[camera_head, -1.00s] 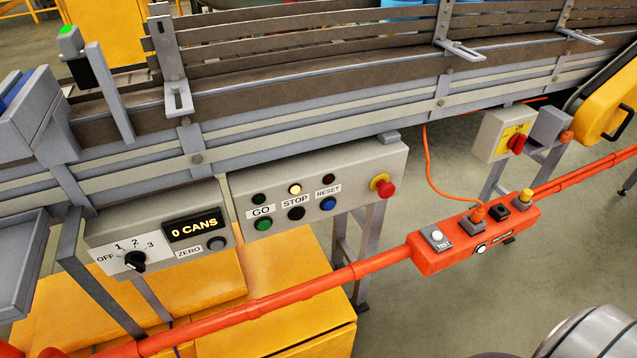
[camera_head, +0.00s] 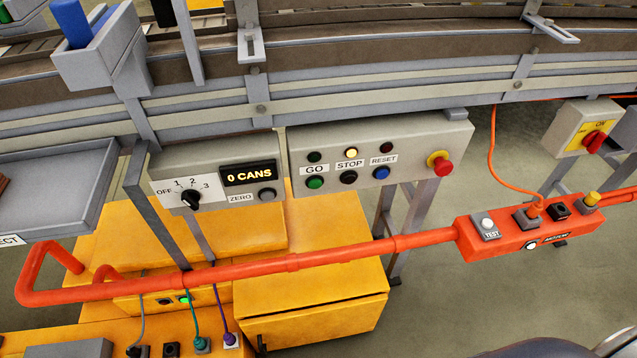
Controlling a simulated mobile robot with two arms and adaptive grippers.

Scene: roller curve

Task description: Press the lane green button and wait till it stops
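The green button (camera_head: 315,182) sits under the GO label on the grey control panel (camera_head: 410,140) of the conveyor lane. A dark lamp is above GO, a yellow lamp (camera_head: 351,153) is lit above STOP, and a dark lamp is above RESET. A black button (camera_head: 348,177) and a blue button (camera_head: 381,172) are beside the green one. A red emergency knob (camera_head: 441,164) is at the panel's right. Neither gripper shows in the view; nothing touches the green button.
An orange rail (camera_head: 340,254) runs across in front of the panel, carrying a red box (camera_head: 500,238) with a TEST button. A counter box (camera_head: 250,176) reads 0 CANS beside a rotary selector. Yellow cabinets (camera_head: 310,300) stand below. A grey tray (camera_head: 60,200) is at left.

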